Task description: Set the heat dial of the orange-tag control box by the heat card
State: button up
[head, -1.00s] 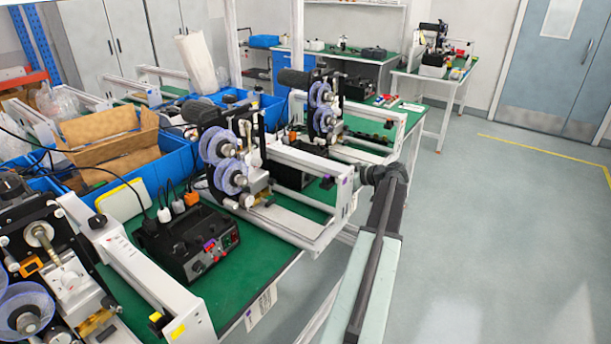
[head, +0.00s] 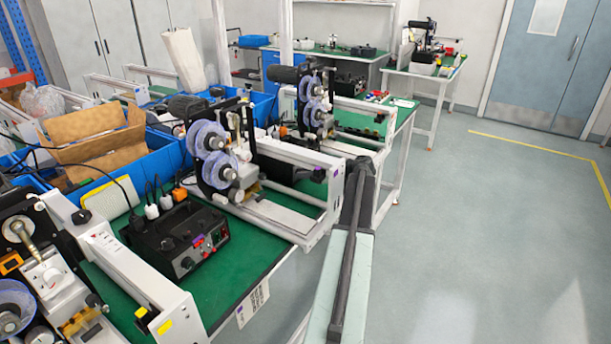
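A black control box (head: 180,242) stands on the green table top beside the nearest coder machine. Its front has small knobs, a reddish-purple display and a red spot. An orange plug (head: 180,195) is behind it among white plugs. I cannot make out an orange tag or the dial marks. A white printed card (head: 252,305) hangs at the table's front edge; its text is too small to read. My gripper (head: 362,165) is at the far end of my arm, to the right of the box, beside the white machine frame. Its fingers cannot be made out.
Coder machines with purple-blue reels (head: 212,155) and white frames stand along the row of tables. Another dark box (head: 345,92) shows farther back. Blue bins (head: 160,155) and cardboard lie behind. The grey floor (head: 490,220) on the right is open, with a yellow line.

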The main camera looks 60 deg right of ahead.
grip_shut()
jog(key=shift+s+a, duration=0.1)
jog(key=shift+a, duration=0.3)
jog(key=shift+d, duration=0.4)
jog(key=m, duration=0.1)
jog(key=m+y, duration=0.1)
jog(key=shift+d+f+m+y+b, duration=0.1)
jog(key=shift+d+m+y+b, duration=0.2)
jog(key=shift+b, duration=0.1)
jog(key=m+y+b, duration=0.1)
jog(key=m, duration=0.1)
jog(key=m+y+b, duration=0.1)
jog(key=shift+d+f+m+t+y+b, duration=0.1)
jog(key=shift+f+m+t+y+b, duration=0.1)
jog(key=shift+m+t+y+b, duration=0.5)
jog(key=shift+m+y+b, duration=0.2)
jog(key=shift+m+b, duration=0.65)
jog(key=shift+r+m, duration=0.1)
jog(key=shift+m, duration=0.15)
